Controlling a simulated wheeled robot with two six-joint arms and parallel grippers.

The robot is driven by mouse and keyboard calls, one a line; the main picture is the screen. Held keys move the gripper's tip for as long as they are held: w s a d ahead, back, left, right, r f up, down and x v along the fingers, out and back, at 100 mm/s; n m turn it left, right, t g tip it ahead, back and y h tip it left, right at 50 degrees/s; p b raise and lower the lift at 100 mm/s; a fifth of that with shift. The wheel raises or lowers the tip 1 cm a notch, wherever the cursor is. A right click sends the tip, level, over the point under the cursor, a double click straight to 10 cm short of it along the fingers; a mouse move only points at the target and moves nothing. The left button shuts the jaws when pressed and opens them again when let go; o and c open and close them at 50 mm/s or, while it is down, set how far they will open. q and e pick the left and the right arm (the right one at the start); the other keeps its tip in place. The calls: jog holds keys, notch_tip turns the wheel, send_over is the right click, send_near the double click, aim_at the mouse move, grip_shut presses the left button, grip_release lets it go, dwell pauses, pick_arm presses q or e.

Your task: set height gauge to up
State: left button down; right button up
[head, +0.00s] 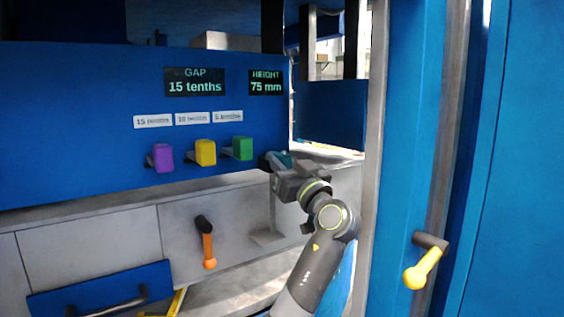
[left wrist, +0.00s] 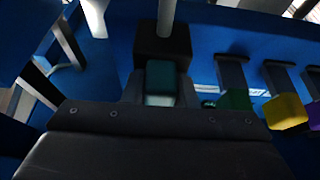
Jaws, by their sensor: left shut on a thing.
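The height gauge display (head: 265,82) is on the blue panel and reads "HEIGHT 75 mm". Below it, at the panel's right end, is a teal knob (head: 284,159), mostly covered by my left gripper (head: 276,168). In the left wrist view the teal knob (left wrist: 160,80) sits in front of a dark block, between the fingers of my left gripper (left wrist: 160,95). The left gripper is shut on this knob. My right gripper is in neither view.
Green (head: 243,148), yellow (head: 205,152) and purple (head: 163,157) knobs stand in a row left of my gripper. The gap display (head: 194,82) reads "15 tenths". An orange handle (head: 208,249) hangs below, and a yellow handle (head: 422,269) is on the right frame.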

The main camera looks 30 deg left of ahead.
pick_arm(q)
notch_tip(320, 180, up, 8)
jog(key=shift+s+r, duration=0.1)
jog(key=shift+r, duration=0.05)
dwell(0.3)
jog(key=c, duration=1.5)
grip_release()
jog(key=o, duration=0.3)
jog(key=shift+o, duration=0.2)
jog(key=shift+d+f, duration=0.1)
jog(key=shift+f, duration=0.1)
